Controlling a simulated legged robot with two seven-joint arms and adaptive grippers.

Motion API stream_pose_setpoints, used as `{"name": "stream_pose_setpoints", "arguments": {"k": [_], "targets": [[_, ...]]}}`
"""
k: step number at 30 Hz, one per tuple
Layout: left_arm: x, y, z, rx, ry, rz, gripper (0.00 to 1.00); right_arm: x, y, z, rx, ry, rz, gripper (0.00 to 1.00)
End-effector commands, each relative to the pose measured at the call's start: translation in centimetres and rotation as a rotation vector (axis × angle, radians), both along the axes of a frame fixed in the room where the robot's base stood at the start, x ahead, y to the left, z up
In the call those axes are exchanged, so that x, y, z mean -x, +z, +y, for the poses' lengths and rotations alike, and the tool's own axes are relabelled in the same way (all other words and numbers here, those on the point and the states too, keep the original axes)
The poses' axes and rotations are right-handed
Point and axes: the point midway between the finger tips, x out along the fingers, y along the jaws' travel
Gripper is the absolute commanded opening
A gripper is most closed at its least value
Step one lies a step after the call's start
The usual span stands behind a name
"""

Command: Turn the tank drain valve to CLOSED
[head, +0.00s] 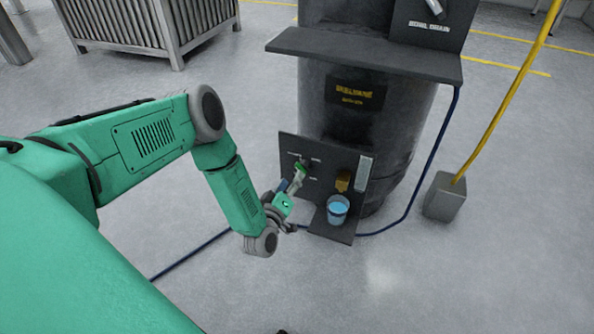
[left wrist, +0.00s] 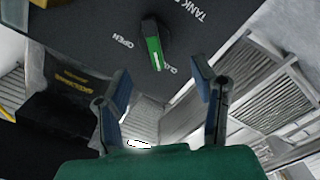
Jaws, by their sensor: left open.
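The tank drain valve has a dark knob with a green handle (left wrist: 153,48) on a dark panel, seen in the left wrist view. The handle's free end points down in that view, beside the partly visible CLOSED lettering. The OPEN lettering is to its left. In the head view the green handle (head: 301,168) shows small on the panel (head: 318,170) low on the tank. My left gripper (left wrist: 160,68) is open, its two fingers apart on either side of the handle's end, with no clear contact visible. In the head view my left gripper (head: 292,184) is close to the panel. My right gripper is not in view.
A cup of blue liquid (head: 338,208) stands on the ledge right of the valve, below a brass-coloured fitting (head: 343,181). The dark tank (head: 370,120) rises behind, with a shelf (head: 365,52) overhead. A grey block with a yellow pole (head: 444,197) stands right. The front floor is clear.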

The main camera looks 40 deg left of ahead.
Motion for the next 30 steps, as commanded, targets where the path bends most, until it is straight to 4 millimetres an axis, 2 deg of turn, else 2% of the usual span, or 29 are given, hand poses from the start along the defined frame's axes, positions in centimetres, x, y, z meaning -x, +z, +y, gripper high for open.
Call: {"name": "stream_pose_setpoints", "arguments": {"k": [4, 10, 30], "targets": [[3.0, -0.2, -0.7, 0.001, -0.001, 0.005, 0.53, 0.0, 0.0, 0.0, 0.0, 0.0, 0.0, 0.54], [5.3, -0.2, -1.2, 0.0, 0.001, 0.002, 0.53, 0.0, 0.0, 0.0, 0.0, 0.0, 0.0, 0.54], [5.7, -0.2, -1.5, 0.001, -0.003, 0.007, 0.53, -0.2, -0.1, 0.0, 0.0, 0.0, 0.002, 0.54]]}}
